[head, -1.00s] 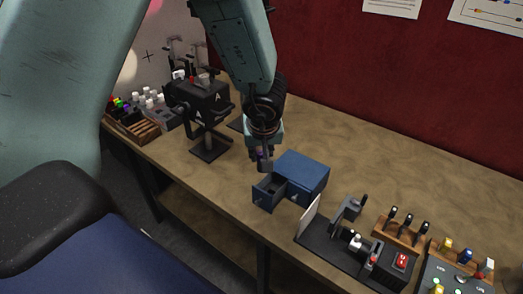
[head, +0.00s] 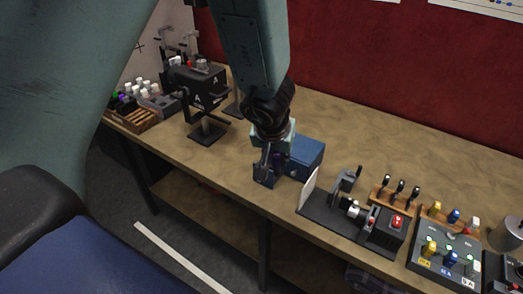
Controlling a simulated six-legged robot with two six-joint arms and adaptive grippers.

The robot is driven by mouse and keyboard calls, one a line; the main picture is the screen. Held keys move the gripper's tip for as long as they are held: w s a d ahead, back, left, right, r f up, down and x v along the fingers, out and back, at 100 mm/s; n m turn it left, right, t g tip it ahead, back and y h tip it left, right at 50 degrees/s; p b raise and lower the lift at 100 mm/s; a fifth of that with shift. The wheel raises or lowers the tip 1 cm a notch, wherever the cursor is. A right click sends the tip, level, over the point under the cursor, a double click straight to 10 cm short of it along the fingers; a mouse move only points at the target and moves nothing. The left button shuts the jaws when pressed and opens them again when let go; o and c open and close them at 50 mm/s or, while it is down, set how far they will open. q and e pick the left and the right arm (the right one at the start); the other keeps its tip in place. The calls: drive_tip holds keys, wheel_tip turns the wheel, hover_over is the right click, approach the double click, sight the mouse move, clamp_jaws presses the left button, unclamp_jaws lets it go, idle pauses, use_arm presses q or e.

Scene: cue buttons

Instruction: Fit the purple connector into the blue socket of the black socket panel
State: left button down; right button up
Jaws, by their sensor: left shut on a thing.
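My left gripper (head: 270,164) points down at the open drawer of the small blue cabinet (head: 306,152), hiding part of it. It is shut on a small dark purple piece, which looks like the purple connector (head: 278,158); the fingers cover most of it. I cannot tell whether the piece touches the drawer. I cannot pick out the black socket panel or its blue socket for certain. A dark panel (head: 436,266) with yellow, blue and white pieces stands at the lower right. My right gripper is not in view.
Right of the cabinet stand a white upright plate (head: 308,188), a black fixture with a red switch (head: 396,222) and a wooden rack of black-handled pieces (head: 386,204). A black machine (head: 196,84) and wooden rack (head: 137,120) stand left. The bench (head: 345,130) behind the cabinet is clear.

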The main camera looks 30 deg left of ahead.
use_arm(q)
drive_tip(key=s+d+f+m+b, duration=0.1)
drive_tip(key=d+f+b, duration=0.1)
drive_tip(key=f+b, duration=0.9)
drive_tip(key=s+d+f+m+h+b, duration=0.1)
drive_tip(key=d+f+b, duration=0.1)
drive_tip(key=f+b, duration=1)
drive_tip(key=shift+f+m, duration=0.3)
drive_tip(key=shift+f, duration=0.15)
